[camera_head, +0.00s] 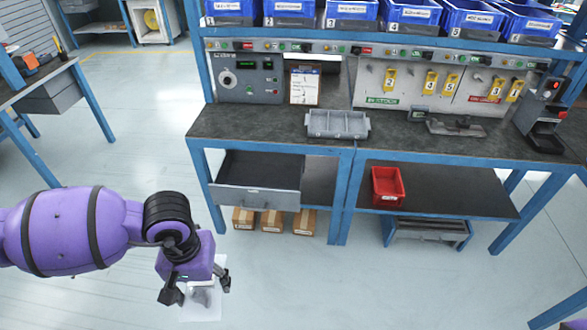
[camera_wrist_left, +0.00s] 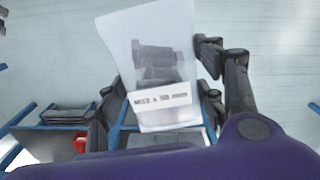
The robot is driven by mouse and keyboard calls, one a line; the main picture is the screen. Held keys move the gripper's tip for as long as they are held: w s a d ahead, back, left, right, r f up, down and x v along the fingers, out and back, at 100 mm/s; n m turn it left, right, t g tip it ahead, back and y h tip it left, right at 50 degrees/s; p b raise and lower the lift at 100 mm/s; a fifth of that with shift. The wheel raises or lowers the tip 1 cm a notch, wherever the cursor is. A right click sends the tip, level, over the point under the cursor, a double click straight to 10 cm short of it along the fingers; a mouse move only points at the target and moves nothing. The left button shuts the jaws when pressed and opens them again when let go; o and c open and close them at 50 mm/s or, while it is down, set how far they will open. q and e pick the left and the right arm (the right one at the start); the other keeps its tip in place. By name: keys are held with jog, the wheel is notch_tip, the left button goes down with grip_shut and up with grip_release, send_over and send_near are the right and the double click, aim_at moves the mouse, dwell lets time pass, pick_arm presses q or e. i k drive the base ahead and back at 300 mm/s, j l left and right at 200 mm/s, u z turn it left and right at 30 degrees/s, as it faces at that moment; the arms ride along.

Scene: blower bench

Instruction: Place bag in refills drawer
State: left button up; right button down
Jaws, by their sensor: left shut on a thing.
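A clear bag (camera_head: 205,303) with grey bolt-like parts and a white label hangs from my left gripper (camera_head: 196,289). In the left wrist view the bag (camera_wrist_left: 150,65) sits between the two dark fingers, its label reading about "50 mm". The gripper is shut on it, over open floor in front and left of the bench. A grey drawer (camera_head: 254,198) under the bench's left part is pulled out, its dark inside showing empty. It lies up and right of the gripper, apart from the bag. Its label is too small to read. My right gripper is out of view.
The bench top (camera_head: 270,125) carries a grey divided tray (camera_head: 337,124). A red bin (camera_head: 387,187) stands on the lower right shelf. Cardboard boxes (camera_head: 271,220) sit below the drawer. A blue bench leg (camera_head: 207,190) stands beside the drawer. The floor in front is clear.

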aim_at(262, 182)
jog(key=i+j+z, duration=0.15)
jog(key=i, duration=0.6)
jog(key=i+j+z, duration=0.1)
jog(key=i, duration=0.6)
